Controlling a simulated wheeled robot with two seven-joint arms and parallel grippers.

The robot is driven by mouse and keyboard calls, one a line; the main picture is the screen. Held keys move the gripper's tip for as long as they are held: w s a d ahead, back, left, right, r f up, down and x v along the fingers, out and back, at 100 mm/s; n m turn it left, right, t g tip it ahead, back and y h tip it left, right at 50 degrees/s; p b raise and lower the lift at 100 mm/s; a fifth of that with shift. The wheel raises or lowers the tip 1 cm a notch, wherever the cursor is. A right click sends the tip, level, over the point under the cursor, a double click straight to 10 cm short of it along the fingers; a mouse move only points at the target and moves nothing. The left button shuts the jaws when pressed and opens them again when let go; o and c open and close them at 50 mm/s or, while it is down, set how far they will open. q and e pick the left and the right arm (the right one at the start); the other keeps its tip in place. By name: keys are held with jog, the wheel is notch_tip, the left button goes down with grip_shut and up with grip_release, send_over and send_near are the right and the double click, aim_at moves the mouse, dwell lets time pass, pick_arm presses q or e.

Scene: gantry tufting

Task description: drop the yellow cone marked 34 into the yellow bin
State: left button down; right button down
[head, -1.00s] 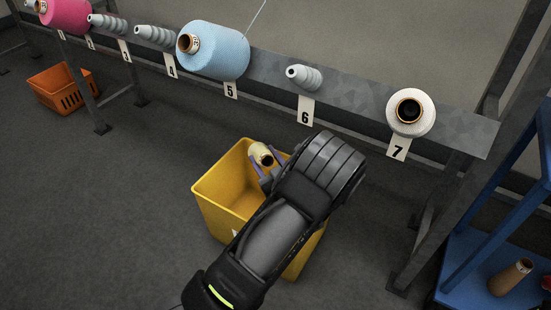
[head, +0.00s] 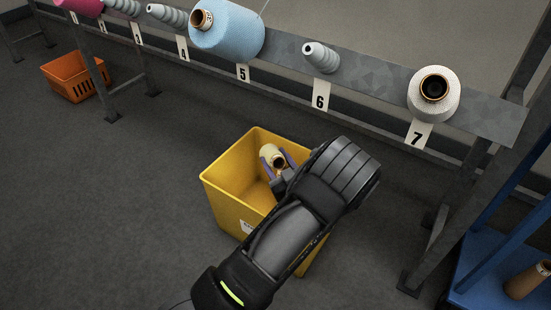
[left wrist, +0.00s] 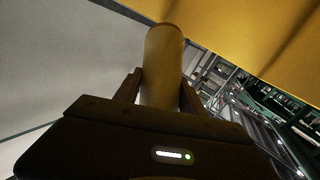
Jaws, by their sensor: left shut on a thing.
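The yellow cone (head: 270,154) is pale yellow with a brown core end. My left gripper (head: 279,168) is shut on it, with a finger on either side. In the head view the cone is over the open mouth of the yellow bin (head: 223,205), towards its back wall. I cannot tell how far it is below the rim. In the left wrist view the cone (left wrist: 163,62) stands between the two fingers (left wrist: 160,88), and a yellow bin wall (left wrist: 255,35) shows at upper right. The mark 34 cannot be read. My right gripper is not in view.
A grey rail (head: 385,78) behind the bin carries a blue cone (head: 232,30), a white cone (head: 434,95) and grey holders, with numbered tags. An orange basket (head: 73,84) stands at far left. A blue cart (head: 485,275) with a brown cone (head: 527,280) is at right.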

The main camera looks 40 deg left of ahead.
aim_at(276, 152)
pick_arm(q)
jog(key=shift+f, duration=0.15)
jog(key=c, duration=0.6)
grip_release()
notch_tip(276, 152, up, 9)
jog(key=p, duration=0.5)
jog(key=shift+r, duration=0.55)
